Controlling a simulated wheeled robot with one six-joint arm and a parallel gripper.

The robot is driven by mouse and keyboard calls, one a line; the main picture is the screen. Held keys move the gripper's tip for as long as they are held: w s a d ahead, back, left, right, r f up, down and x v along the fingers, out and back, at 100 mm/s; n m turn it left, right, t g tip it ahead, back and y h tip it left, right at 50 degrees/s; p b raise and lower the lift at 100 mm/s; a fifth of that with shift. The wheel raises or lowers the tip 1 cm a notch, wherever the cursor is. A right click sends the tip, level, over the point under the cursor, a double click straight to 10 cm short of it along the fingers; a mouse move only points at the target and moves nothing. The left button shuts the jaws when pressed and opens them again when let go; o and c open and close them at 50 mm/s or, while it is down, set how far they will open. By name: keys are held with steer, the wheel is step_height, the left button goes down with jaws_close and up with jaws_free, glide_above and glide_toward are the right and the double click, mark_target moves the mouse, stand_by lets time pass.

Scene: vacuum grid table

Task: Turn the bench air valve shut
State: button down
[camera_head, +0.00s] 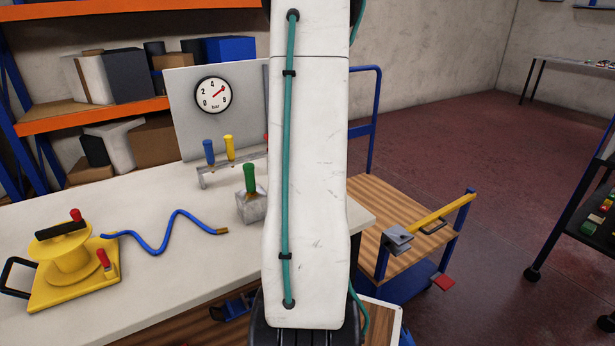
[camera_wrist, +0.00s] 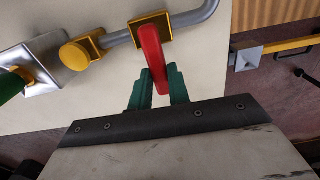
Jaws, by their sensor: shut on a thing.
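The air valve shows in the wrist view: a red lever handle (camera_wrist: 152,50) on a brass valve body (camera_wrist: 150,27), set on a grey pipe (camera_wrist: 192,20). My gripper (camera_wrist: 159,88) has green fingers on either side of the red handle and is shut on it. The handle points from the valve body toward my gripper, across the pipe's line. In the head view my arm hides the valve and the gripper. A round pressure gauge (camera_head: 213,95) stands on a grey panel (camera_head: 185,120) behind the bench, its red needle pointing up and right.
The pale bench (camera_head: 160,290) bears a yellow vacuum device (camera_head: 65,260), a blue hose (camera_head: 165,228), a rack with blue and yellow handles (camera_head: 230,165) and a green-handled metal block (camera_head: 250,205). A wooden-topped cart (camera_head: 375,205) stands right. Red floor (camera_head: 450,120) beyond is open.

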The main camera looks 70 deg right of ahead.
steer(key=shift+s+a, duration=0.1)
steer(key=shift+s, duration=0.1)
steer(key=c, duration=1.3)
jaws_free()
steer(key=shift+s, duration=0.1)
step_height(320, 180, up, 8)
steer(key=shift+f, duration=0.1)
